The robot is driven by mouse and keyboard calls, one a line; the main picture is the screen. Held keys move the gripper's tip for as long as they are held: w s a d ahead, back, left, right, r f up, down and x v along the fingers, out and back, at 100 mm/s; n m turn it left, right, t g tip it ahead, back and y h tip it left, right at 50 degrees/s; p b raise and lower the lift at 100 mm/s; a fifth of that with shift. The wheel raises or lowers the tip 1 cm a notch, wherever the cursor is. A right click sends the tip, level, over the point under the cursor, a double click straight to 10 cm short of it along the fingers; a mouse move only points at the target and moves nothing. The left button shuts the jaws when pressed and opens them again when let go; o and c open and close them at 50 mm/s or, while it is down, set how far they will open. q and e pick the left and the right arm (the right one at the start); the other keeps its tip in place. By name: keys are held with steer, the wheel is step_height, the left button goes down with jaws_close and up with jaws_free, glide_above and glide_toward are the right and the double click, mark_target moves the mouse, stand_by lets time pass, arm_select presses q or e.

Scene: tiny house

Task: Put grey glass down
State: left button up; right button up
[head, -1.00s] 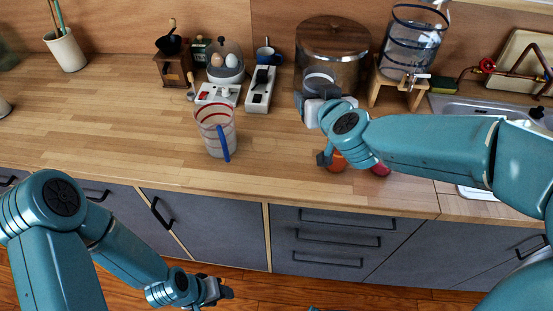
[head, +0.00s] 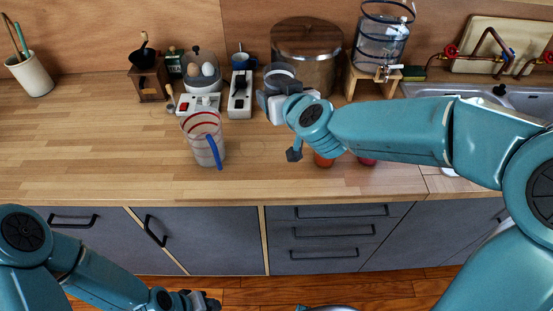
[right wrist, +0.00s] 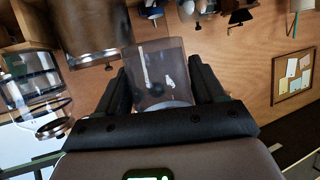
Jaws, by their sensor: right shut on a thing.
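The grey glass (head: 281,74) is a clear grey tumbler. It is held over the back of the wooden counter, in front of the large pot's left side. My right gripper (head: 279,100) is shut on it. In the right wrist view the glass (right wrist: 165,72) stands between the two fingers, and I see through its wall. The head view does not show clearly whether its base touches the counter. My left gripper (head: 205,301) is low in front of the cabinets at the bottom edge, partly cut off, and its jaw state is unclear.
The wooden counter (head: 90,150) is clear at the left front. A measuring jug (head: 203,145), a power strip (head: 240,94), an egg cooker (head: 201,78) and a blue mug (head: 242,62) stand left of the glass. The pot (head: 307,45) and water dispenser (head: 382,42) stand behind and right.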

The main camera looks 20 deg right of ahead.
steer(key=b, duration=0.4)
glide_above(278, 162)
step_height(278, 162, down, 14)
steer(key=shift+f, duration=0.1)
step_height(278, 162, down, 5)
steer(key=shift+b, duration=0.55)
steer(key=o, duration=1.2)
